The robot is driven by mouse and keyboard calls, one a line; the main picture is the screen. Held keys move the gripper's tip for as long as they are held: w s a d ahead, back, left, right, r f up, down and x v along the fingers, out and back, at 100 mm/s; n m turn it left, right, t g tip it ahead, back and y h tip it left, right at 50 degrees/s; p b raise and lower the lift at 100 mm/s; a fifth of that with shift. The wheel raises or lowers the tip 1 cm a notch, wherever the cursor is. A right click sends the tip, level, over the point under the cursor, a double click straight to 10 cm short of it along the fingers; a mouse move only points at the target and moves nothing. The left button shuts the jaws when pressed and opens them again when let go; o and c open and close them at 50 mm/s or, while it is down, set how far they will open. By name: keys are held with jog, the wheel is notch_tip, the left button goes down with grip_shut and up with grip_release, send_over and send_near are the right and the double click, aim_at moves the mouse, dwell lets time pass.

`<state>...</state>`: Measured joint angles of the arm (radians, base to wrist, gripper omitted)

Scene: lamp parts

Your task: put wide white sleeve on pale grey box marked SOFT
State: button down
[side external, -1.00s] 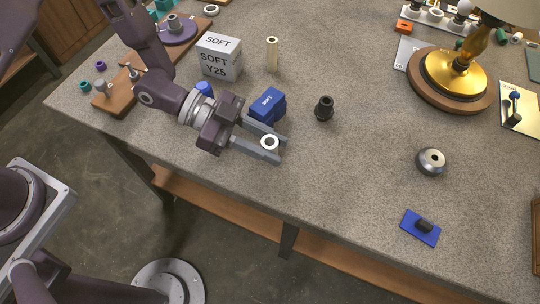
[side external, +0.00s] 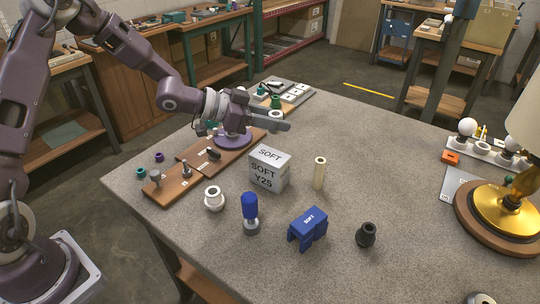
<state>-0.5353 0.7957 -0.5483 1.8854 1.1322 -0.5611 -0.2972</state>
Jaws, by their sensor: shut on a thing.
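My gripper (side external: 276,120) is at the back left, above the area by the purple round stand and beyond the box. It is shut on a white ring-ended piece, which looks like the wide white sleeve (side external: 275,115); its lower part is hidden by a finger. The pale grey box marked SOFT (side external: 268,171) stands on the table, nearer the camera than my gripper.
A cream tube (side external: 319,173) stands right of the box. A wooden pegboard (side external: 178,187) lies left.

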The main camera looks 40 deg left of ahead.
aim_at(268, 155)
jog(key=shift+n+t, duration=0.3)
jog(key=shift+n, duration=0.1)
jog(key=f, duration=0.3)
jog(key=a+f, duration=0.1)
jog(key=f, duration=0.2)
jog(key=w+a+f, duration=0.1)
jog(key=f, duration=0.2)
jog(key=shift+a, duration=0.2)
jog(key=c, duration=1.1)
grip_release()
jog(key=shift+f, duration=0.15)
jog(key=shift+s+a+r+y, duration=0.15)
jog(key=shift+s+r+y, duration=0.05)
jog(key=shift+r+y, duration=0.1)
jog(key=v, duration=1.1)
jog(key=shift+s+a+r, duration=0.1)
jog(key=shift+s+a, duration=0.05)
jog(key=shift+s, duration=0.05)
